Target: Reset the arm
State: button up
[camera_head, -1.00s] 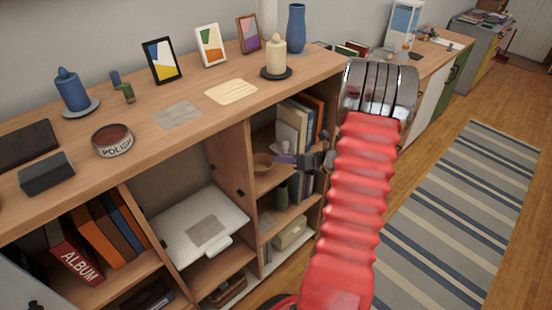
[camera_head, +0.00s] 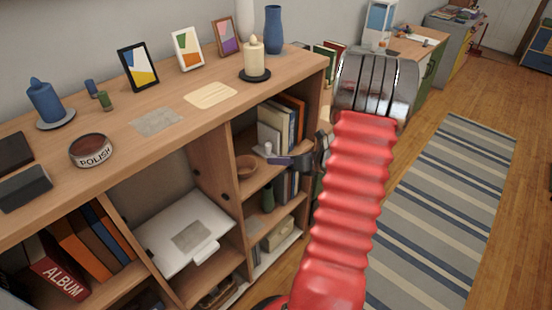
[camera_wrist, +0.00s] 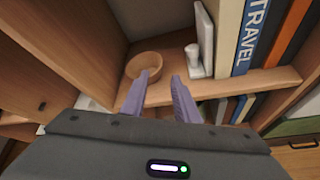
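My red ribbed arm reaches forward on the right of the head view. Its gripper (camera_head: 270,160) is partly hidden by the arm and shows at the front of the open shelf. In the wrist view my gripper (camera_wrist: 160,77) has two purple fingers apart with nothing between them. A wooden bowl (camera_wrist: 144,64) sits on the shelf just beyond the left fingertip. Whether that fingertip touches the bowl I cannot tell.
A white bookend-like object (camera_wrist: 198,50) and upright books (camera_wrist: 246,40) stand right of the fingers. The long wooden cabinet (camera_head: 190,115) carries a polish tin (camera_head: 91,150), frames, candles and a blue vase (camera_head: 273,30). A striped rug (camera_head: 440,210) lies on open floor at right.

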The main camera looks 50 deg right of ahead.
dwell(0.4)
jog(key=s+a+r+n+g+y, duration=0.15)
jog(key=s+a+n+g, duration=0.25)
jog(key=a+n, duration=0.55)
jog(key=s+a+r+n+g+y, duration=0.15)
jog(key=s+a+n+g, duration=0.3)
jog(key=a+n, duration=0.55)
jog(key=s+a+r+n+h, duration=0.2)
jog(key=s+a+r+n, duration=0.1)
jog(key=a+r+n, duration=0.5)
jog(key=s+a+r+n+t+h, duration=0.1)
jog(key=s+a+r+n+h, duration=0.2)
jog(key=a+r+n, duration=0.6)
jog(key=s+a+n, duration=0.1)
jog(key=a+n, duration=0.1)
jog(key=n, duration=0.1)
jog(key=shift+a+r, duration=0.15)
jog(key=shift+a, duration=0.1)
